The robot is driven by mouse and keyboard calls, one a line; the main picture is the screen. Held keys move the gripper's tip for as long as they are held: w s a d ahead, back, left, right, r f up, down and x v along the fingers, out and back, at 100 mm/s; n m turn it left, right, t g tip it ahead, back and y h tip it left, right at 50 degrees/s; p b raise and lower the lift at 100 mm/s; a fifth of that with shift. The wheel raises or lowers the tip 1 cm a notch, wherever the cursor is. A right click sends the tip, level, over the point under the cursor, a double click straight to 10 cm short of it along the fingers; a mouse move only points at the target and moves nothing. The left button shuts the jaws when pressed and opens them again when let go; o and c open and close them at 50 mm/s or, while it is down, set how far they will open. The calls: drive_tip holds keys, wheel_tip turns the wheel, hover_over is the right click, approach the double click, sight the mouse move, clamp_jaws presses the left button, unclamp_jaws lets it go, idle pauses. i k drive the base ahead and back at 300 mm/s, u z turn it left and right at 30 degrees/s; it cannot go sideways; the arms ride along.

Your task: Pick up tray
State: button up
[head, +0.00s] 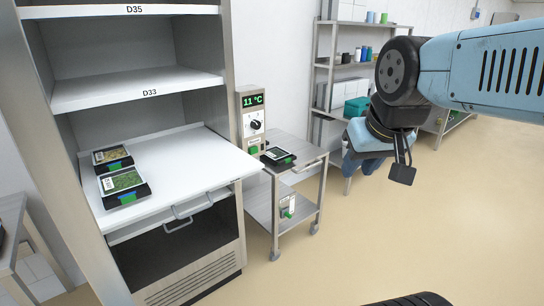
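Two black trays with green fronts sit on the white pull-out shelf at the left. The rear tray (112,158) has a tan filling, and the front tray (123,186) has a green one. A third dark tray (278,155) lies on top of the metal trolley. My gripper (350,162) hangs in the air right of the trolley, apart from all the trays. Its fingers are small and partly hidden by the wrist, so I cannot see whether they are open.
The white shelf (215,170) juts from a cabinet with boards marked D33 and D35. A control box (251,118) reading 11 °C is beside it. The metal trolley (300,148) stands right of the cabinet. A rack (345,68) stands behind. Floor at right is clear.

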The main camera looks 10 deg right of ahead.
sight(277, 155)
drive_tip(key=u, duration=0.1)
drive_tip(key=i, duration=1.8)
drive_tip(key=z, duration=0.3)
